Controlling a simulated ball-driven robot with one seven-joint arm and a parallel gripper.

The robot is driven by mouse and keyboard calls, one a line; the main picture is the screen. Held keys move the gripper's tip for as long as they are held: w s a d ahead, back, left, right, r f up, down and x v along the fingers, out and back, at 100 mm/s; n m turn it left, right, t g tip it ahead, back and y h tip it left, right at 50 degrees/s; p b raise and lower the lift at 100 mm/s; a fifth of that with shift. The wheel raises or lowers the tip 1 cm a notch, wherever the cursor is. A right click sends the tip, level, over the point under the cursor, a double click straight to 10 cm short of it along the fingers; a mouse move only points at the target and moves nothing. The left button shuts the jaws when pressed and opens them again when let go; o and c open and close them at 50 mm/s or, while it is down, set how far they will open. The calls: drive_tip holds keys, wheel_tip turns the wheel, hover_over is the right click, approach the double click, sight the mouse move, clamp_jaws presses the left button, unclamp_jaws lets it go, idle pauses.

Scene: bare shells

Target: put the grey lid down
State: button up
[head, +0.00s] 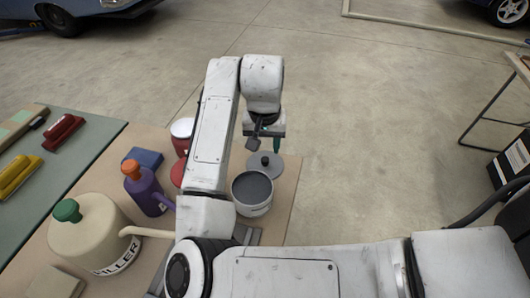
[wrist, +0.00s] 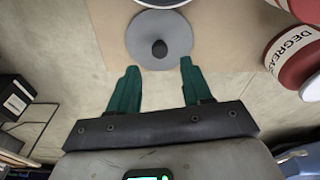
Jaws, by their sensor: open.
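The grey lid (head: 275,172), a flat disc with a dark knob, lies on the tan tabletop (head: 288,208) just behind an uncovered white tub (head: 250,207) with a grey inside. In the wrist view the lid (wrist: 142,40) shows whole, knob facing me, beyond my fingertips. My gripper (wrist: 157,68) is open, its two green fingers apart with nothing between them. In the head view my gripper (head: 265,143) is by the lid, partly hidden by my own wrist. The fingers look clear of the knob.
A purple bottle (head: 148,194), a cream canister (head: 88,240) and a blue block (head: 146,158) stand left of my arm. Red cans (wrist: 296,58), one marked DEGREASE, stand close to the lid. Open concrete floor (head: 360,150) lies right of the table.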

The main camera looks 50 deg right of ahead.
wheel_tip(320, 180, up, 6)
drive_tip(key=shift+s+a+r, duration=0.2)
drive_tip(key=shift+a, duration=0.15)
idle(0.5)
